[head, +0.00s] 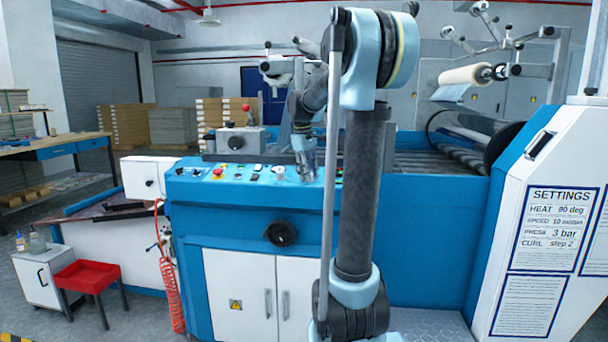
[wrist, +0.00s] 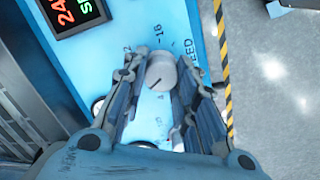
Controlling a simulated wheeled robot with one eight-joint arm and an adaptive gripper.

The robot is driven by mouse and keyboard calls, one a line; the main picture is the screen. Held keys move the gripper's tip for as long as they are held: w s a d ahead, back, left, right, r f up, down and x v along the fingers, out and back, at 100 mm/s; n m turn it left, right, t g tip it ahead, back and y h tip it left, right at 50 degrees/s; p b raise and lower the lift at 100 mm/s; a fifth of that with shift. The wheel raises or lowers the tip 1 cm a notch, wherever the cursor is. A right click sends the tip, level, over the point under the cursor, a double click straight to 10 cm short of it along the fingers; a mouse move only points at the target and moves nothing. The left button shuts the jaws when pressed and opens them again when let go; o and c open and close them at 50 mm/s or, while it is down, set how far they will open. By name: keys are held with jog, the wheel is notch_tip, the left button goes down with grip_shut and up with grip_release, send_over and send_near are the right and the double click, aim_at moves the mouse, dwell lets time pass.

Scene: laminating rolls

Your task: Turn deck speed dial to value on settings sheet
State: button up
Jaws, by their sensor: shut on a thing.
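The speed dial (wrist: 162,72) is a round grey knob with a dark pointer line, on the light blue panel in the wrist view. The line points to the lower left of the picture. A scale of small numbers and the word SPEED surround it; a 16 reads above, others are hard to read. My gripper (wrist: 160,80) is shut on the dial, one finger on each side. In the head view my gripper (head: 304,168) is down at the panel and the dial is hidden there. The settings sheet (head: 553,228) on the right reads HEAT 90 deg, SPEED 10 m/min, PRESS 3 bar, CURL step 2.
A display (wrist: 72,12) with red and green characters, partly cut off, is at the wrist view's upper left. Other buttons, including a red one (head: 218,171), line the blue console (head: 235,215). A black handwheel (head: 281,234) is on the console front.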

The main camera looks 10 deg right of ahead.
jog(key=shift+w+d, duration=0.15)
jog(key=shift+d, duration=0.05)
dwell(0.6)
jog(key=o, duration=1)
jog(key=shift+o, duration=0.2)
jog(key=shift+a, duration=0.1)
jog(key=shift+r, duration=0.3)
notch_tip(320, 180, up, 11)
jog(key=s+a, duration=0.1)
jog(key=shift+s+a, duration=0.2)
jog(key=shift+a, duration=0.1)
